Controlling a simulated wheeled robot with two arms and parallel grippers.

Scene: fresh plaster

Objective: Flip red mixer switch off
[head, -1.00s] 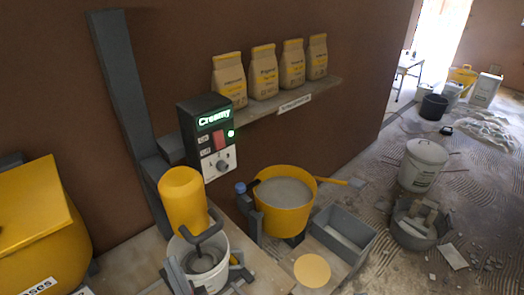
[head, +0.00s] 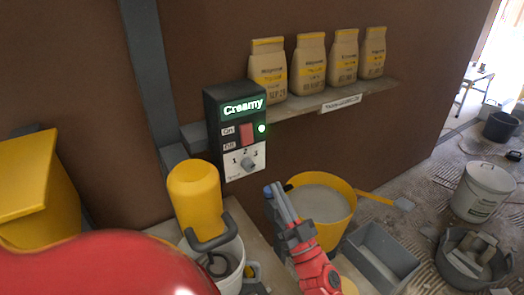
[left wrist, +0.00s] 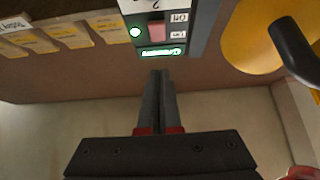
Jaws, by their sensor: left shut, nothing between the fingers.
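The mixer's dark control box (head: 212,120) is on the wall, with a lit "Creamy" screen (head: 242,107). Its red switch (head: 246,133) sits beside the ON and OFF labels; I cannot tell which way it is tilted. The green lamp (head: 262,128) is lit. The switch also shows upside down in the left wrist view (left wrist: 156,30). My left gripper (head: 274,187) is shut and empty, below and right of the box, apart from it. In the left wrist view its closed fingertips (left wrist: 160,73) point toward the box. My right gripper is out of view.
The yellow mixer motor (head: 193,196) stands left of the gripper, over a white bucket (head: 235,247). A yellow tub (head: 340,226) is just right of the gripper. A shelf (head: 385,86) with several paper bags (head: 313,65) runs above. A numbered dial (head: 247,164) sits below the switch.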

